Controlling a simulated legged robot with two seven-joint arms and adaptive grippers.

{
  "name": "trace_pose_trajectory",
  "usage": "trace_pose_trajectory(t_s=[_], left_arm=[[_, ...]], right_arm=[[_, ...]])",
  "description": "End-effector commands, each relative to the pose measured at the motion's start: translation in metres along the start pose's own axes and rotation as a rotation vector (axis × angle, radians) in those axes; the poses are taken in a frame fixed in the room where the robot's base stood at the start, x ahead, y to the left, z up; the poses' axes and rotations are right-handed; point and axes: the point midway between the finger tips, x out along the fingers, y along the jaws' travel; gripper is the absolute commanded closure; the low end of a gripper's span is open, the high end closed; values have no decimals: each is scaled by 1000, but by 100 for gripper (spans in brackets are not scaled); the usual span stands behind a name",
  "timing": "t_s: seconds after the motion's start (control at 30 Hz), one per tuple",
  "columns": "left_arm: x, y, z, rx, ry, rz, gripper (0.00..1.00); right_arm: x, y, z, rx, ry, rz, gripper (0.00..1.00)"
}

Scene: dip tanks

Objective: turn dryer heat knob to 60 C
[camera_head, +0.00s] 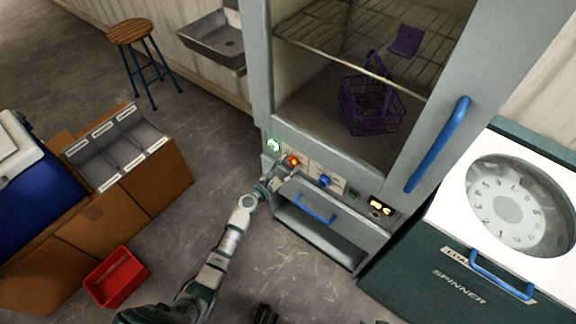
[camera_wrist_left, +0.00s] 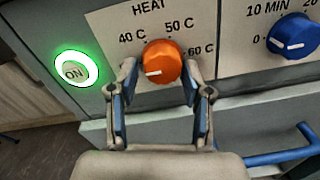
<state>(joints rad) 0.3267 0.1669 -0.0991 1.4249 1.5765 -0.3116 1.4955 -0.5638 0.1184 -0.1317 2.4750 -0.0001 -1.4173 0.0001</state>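The orange heat knob (camera_wrist_left: 163,61) is on the dryer's pale control panel, under the labels HEAT, 40 C, 50 C and 60 C. It also shows in the head view (camera_head: 292,160). Its white line points left and slightly down in the wrist view, below the 40 C label, away from 60 C at the right. My left gripper (camera_wrist_left: 160,72) is open, with one finger on each side of the knob and small gaps visible. In the head view, my left gripper (camera_head: 279,171) reaches the panel. A dark shape (camera_head: 265,314) at the bottom edge may be my right gripper.
A lit green ON button (camera_wrist_left: 76,70) is left of the knob; a blue timer knob (camera_wrist_left: 295,36) is right. Below is a drawer with a blue handle (camera_head: 314,208). A purple basket (camera_head: 372,106) stands inside the dryer. A spinner (camera_head: 470,262) stands right.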

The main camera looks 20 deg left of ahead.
Motion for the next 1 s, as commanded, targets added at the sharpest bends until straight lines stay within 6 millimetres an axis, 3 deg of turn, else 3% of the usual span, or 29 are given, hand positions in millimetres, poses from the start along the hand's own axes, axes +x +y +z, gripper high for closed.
trace_pose_trajectory(t_s=[0.03,0.13,0.57,1.0], left_arm=[[0,0,0,0,0,0,71],[0,0,0,0,0,0,96],[0,0,1,67,-1,-2,96],[0,1,1,422,10,-4,96]], right_arm=[[0,0,0,0,0,0,57],[0,0,0,0,0,1,57],[2,0,-5,0,27,0,57],[10,-7,-39,-6,203,-15,57]])
